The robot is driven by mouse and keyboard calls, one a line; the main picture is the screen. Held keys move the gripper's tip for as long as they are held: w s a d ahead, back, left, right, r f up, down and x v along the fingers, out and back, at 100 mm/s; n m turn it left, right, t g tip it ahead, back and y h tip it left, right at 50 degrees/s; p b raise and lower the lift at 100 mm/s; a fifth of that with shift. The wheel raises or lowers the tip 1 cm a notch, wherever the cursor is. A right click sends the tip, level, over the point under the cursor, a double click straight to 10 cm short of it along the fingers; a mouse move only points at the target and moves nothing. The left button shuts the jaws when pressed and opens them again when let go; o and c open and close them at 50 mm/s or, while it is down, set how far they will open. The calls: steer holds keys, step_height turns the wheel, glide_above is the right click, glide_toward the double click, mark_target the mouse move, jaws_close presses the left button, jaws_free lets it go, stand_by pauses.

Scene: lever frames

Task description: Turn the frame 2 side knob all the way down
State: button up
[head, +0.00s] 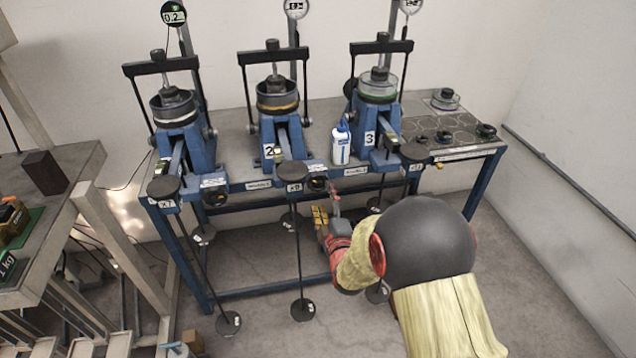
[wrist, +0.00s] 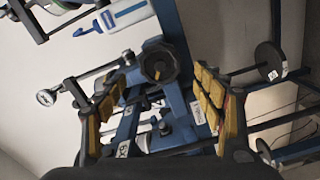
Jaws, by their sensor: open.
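Frame 2 (head: 268,152) is the blue lever frame in the middle of the bench, with a "2" label. A black round knob (head: 317,183) sits at the bench's front edge, right of frame 2's lever. A black knob (wrist: 158,63) with a small yellow mark below it, apparently the same one, shows in the wrist view. My gripper (head: 328,208) is open and empty, below and in front of the bench edge. In the wrist view my gripper (wrist: 158,80) has its fingers apart on either side of the knob's line, with the knob beyond them. I see no contact.
A white-and-blue bottle (head: 340,145) stands between frame 2 and frame 3 (head: 370,132). A weight hanger (head: 295,240) hangs from frame 2's lever, left of my gripper. Frame 1 (head: 183,140) is at the left.

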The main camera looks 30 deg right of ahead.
mark_target(319, 184)
steer(key=b+x, duration=0.1)
steer(key=x, duration=0.7)
steer(key=shift+f, duration=0.15)
steer(key=shift+c, duration=1.2)
steer(key=c, duration=1.4)
